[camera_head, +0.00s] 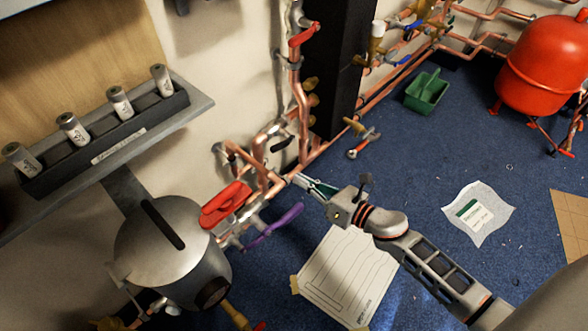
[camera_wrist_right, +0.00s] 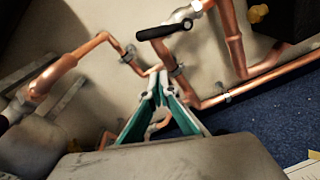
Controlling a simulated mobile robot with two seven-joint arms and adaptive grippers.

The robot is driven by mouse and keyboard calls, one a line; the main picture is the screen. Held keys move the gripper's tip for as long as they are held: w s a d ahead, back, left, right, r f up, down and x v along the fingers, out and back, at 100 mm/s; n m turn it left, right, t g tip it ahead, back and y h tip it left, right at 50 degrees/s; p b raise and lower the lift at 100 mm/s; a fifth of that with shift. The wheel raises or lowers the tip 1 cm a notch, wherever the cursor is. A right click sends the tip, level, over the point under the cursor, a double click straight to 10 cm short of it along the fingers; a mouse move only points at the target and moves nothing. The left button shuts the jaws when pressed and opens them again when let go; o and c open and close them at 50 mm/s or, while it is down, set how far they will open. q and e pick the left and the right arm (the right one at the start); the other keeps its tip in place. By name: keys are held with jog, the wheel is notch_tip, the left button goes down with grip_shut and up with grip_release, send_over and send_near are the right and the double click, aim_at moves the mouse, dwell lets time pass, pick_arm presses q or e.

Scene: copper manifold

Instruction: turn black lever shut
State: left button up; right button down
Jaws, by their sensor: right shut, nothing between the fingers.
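The black lever (camera_head: 282,144) sits on the copper pipework by the wall, near the centre of the head view. In the right wrist view the black lever (camera_wrist_right: 163,30) lies nearly level across the upper middle, joined at its right end to a valve body on a copper pipe. My right gripper (camera_head: 298,181) is shut and empty, with its tips close to the pipes, below and right of the lever. In the right wrist view the gripper's tips (camera_wrist_right: 157,84) are together below the lever, apart from it in the picture. My left gripper is not in view.
A red lever (camera_head: 225,204) and a purple lever (camera_head: 275,229) are on pipes nearer me, beside a grey metal vessel (camera_head: 165,245). Copper pipes surround the gripper. A black column (camera_head: 338,65) stands behind. The blue floor (camera_head: 415,165) to the right has open room.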

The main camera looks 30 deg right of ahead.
aim_at(284, 144)
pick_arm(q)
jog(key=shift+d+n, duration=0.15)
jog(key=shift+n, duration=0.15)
pick_arm(e)
jog(key=w+a+r, duration=0.2)
jog(key=w, duration=0.5)
jog(key=shift+w+r, duration=0.25)
jog(key=shift+w, duration=0.15)
jog(key=shift+r, duration=0.1)
